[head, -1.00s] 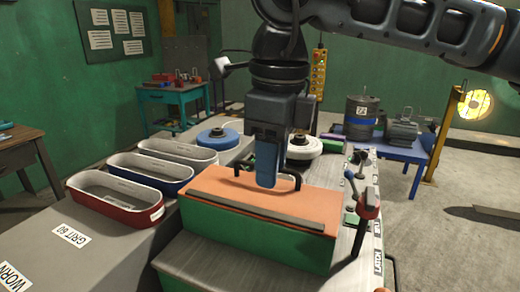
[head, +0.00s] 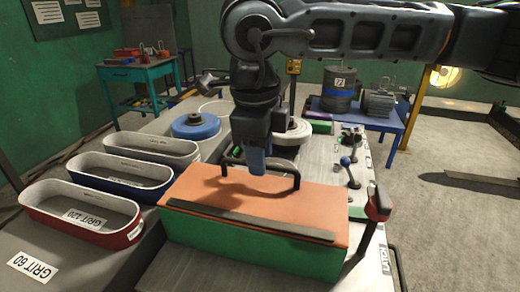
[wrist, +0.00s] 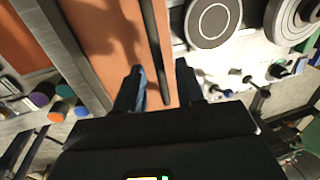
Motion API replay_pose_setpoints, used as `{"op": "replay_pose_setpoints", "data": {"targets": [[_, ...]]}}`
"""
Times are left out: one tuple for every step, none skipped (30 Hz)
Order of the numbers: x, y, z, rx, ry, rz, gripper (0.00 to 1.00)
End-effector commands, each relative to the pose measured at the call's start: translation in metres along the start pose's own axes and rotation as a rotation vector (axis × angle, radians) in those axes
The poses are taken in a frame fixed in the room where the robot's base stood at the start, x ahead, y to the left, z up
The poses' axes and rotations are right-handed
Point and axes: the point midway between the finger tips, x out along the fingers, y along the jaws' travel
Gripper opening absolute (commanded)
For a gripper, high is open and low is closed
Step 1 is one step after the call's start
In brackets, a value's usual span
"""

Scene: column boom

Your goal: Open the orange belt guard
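The orange belt guard (head: 205,187) lies flat over a green-sided box (head: 250,245), and it looks closed. It also fills the upper left of the wrist view (wrist: 95,32). A black arched handle (head: 280,167) stands on its top near the rear edge. My gripper (head: 257,168) points down at the middle of this handle. In the wrist view my gripper (wrist: 158,84) has its two fingers apart, with the dark handle bar (wrist: 155,45) showing between them. I cannot tell whether they touch it. A red-topped lever (head: 378,205) stands at the guard's right, near a LATCH label.
Three oval trays, red (head: 85,238), blue (head: 120,190) and grey (head: 150,157), stand left of the guard. Behind it are a blue wheel (head: 196,127) and a white wheel (head: 293,133). A small blue-knobbed lever (head: 346,162) rises at the right.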

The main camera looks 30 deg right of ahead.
Motion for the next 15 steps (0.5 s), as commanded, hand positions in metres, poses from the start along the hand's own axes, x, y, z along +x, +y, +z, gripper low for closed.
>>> {"op": "replay_pose_setpoints", "data": {"targets": [[0.0027, 0.0002, -0.0002, 0.000, 0.000, 0.001, 0.38], [0.0040, 0.0002, -0.0002, 0.000, 0.000, 0.001, 0.38], [0.0050, 0.0003, -0.0002, 0.000, 0.000, 0.001, 0.38], [0.0056, 0.0002, -0.0002, 0.000, 0.000, 0.001, 0.38], [0.0059, 0.0003, -0.0001, -0.001, 0.000, 0.001, 0.38], [0.0060, 0.0002, -0.0001, -0.001, 0.000, 0.000, 0.38], [0.0060, 0.0002, -0.0001, -0.001, 0.000, 0.000, 0.38], [0.0060, 0.0002, -0.0001, -0.001, 0.000, 0.000, 0.38], [0.0060, 0.0002, -0.0001, -0.001, 0.000, 0.000, 0.38], [0.0059, 0.0002, -0.0001, -0.001, 0.000, 0.000, 0.38], [0.0059, 0.0002, -0.0001, -0.001, 0.000, 0.000, 0.36], [0.0059, 0.0002, -0.0001, -0.001, 0.000, 0.000, 0.32], [0.0058, 0.0002, -0.0001, -0.001, 0.000, 0.000, 0.29], [0.0058, 0.0002, -0.0001, -0.001, 0.000, 0.000, 0.27], [0.0058, 0.0002, -0.0001, -0.001, 0.000, 0.000, 0.23]]}}
